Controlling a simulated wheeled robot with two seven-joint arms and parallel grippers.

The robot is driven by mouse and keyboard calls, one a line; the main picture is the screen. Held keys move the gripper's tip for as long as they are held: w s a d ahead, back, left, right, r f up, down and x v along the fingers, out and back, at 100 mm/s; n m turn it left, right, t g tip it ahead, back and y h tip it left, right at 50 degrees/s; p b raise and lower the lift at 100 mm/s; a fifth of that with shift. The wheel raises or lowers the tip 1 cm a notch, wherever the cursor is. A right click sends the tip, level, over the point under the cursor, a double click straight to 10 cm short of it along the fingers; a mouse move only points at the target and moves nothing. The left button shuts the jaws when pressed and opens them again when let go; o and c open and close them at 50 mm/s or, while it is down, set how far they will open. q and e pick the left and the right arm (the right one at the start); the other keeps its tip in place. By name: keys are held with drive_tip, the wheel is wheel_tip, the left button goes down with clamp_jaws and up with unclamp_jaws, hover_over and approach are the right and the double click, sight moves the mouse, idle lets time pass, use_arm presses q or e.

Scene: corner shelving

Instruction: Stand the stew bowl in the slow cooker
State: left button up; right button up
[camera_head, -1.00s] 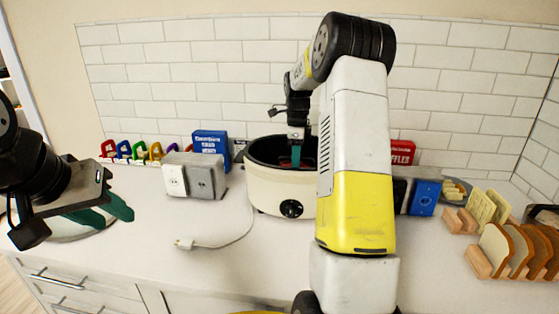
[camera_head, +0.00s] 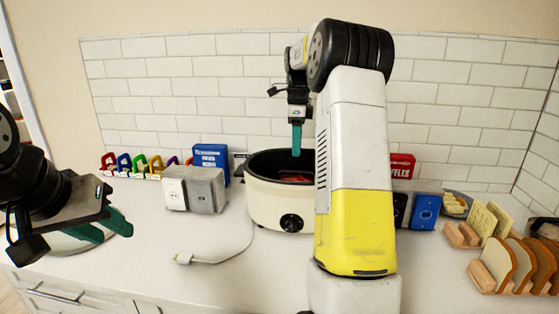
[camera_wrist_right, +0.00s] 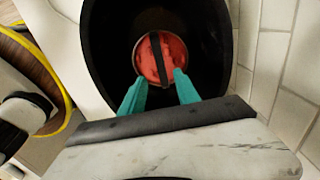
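The slow cooker (camera_head: 265,205) is a cream pot with a black inside and a dark front knob, standing on the counter, partly behind my right arm. The stew bowl (camera_wrist_right: 150,62), round and red with a dark bar across its top, sits inside the cooker; in the head view only a bit of red (camera_head: 295,179) shows over the rim. My right gripper (camera_head: 297,140) points down above the cooker. In the right wrist view its teal fingers (camera_wrist_right: 160,90) are apart, with nothing between them. My left gripper (camera_head: 103,228) is open and empty at the far left.
A round pale thing (camera_head: 60,243) sits under my left gripper. Bread slices in wooden racks (camera_head: 500,262) stand at right. The front middle counter is clear.

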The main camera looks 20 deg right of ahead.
drive_tip(key=s+a+r+n+t+y, duration=0.1)
drive_tip(key=s+a+r+n+t, duration=0.1)
drive_tip(key=s+a+r+n, duration=0.35)
drive_tip(key=s+a+r+n+t, duration=0.1)
drive_tip(key=s+a+r+n, duration=0.1)
drive_tip(key=s+a+n, duration=0.5)
drive_tip(key=s+a+f+n+t, duration=0.1)
drive_tip(key=s+a+f+n, duration=0.1)
drive_tip(key=s+n, duration=0.3)
drive_tip(key=s+a+f+n+t+y, duration=0.1)
drive_tip(key=s+f+n, duration=0.3)
drive_tip(key=s, duration=0.8)
drive_tip(key=shift+s+a+n+t, duration=0.4)
drive_tip(key=shift+n+t, duration=0.2)
drive_tip(key=shift+n, duration=0.55)
